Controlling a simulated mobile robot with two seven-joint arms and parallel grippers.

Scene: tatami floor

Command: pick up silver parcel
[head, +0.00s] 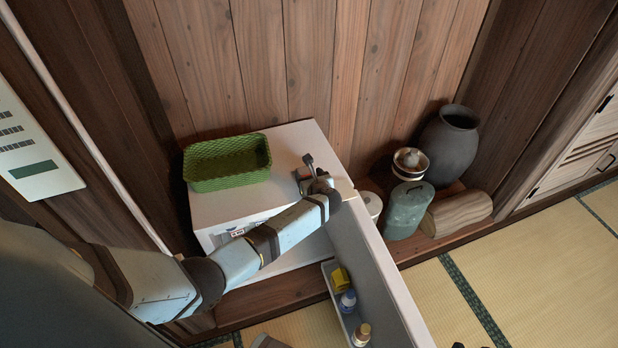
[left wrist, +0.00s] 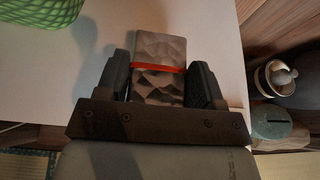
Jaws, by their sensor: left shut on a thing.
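The silver parcel (left wrist: 158,52) is a grey, faceted block with a red band around it, seen in the left wrist view. My left gripper (left wrist: 160,85) is shut on it, with one dark finger on each side. In the head view my left gripper (head: 306,176) is over the right part of the white cabinet top (head: 285,190). The parcel is small there and mostly hidden by the gripper. I cannot tell whether it touches the cabinet top. My right gripper does not show clearly in any view.
A green woven basket (head: 228,163) stands on the cabinet, left of the gripper. Right of the cabinet are a dark vase (head: 450,145), a green canister (head: 409,210) and a log (head: 457,212). A narrow tray (head: 331,290) holds bottles. Tatami floor (head: 540,280) is open at right.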

